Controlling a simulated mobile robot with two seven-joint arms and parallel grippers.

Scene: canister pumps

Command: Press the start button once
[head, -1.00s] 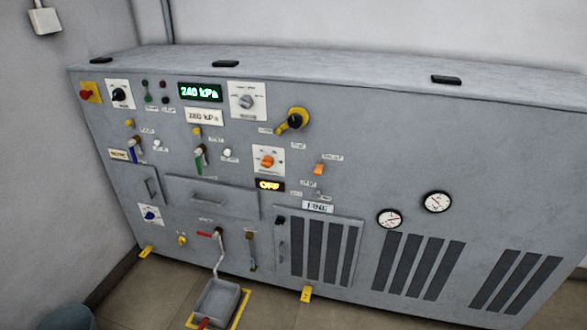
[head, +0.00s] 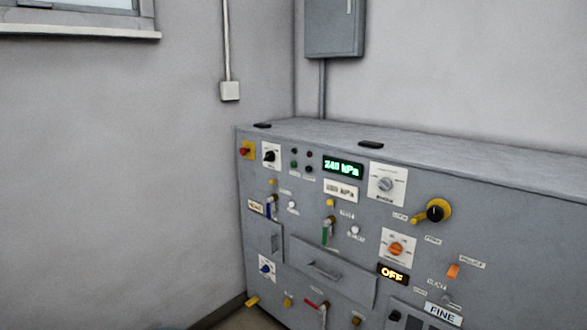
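The grey pump cabinet (head: 470,220) stands along the wall, its control panel facing me. I cannot tell which control is the start button, because the small labels are too blurred to read. Near the panel's upper left are a small green button or lamp (head: 293,164) and a dark red one (head: 309,154). A green display (head: 342,167) reads 240 kPa. An amber display (head: 392,274) reads OFF. Neither of my grippers is in view.
Rotary dials include one with an orange knob (head: 396,249) and a black-and-yellow one (head: 435,212). An orange switch (head: 453,271) is at the right. A drawer (head: 330,272) projects at lower middle.

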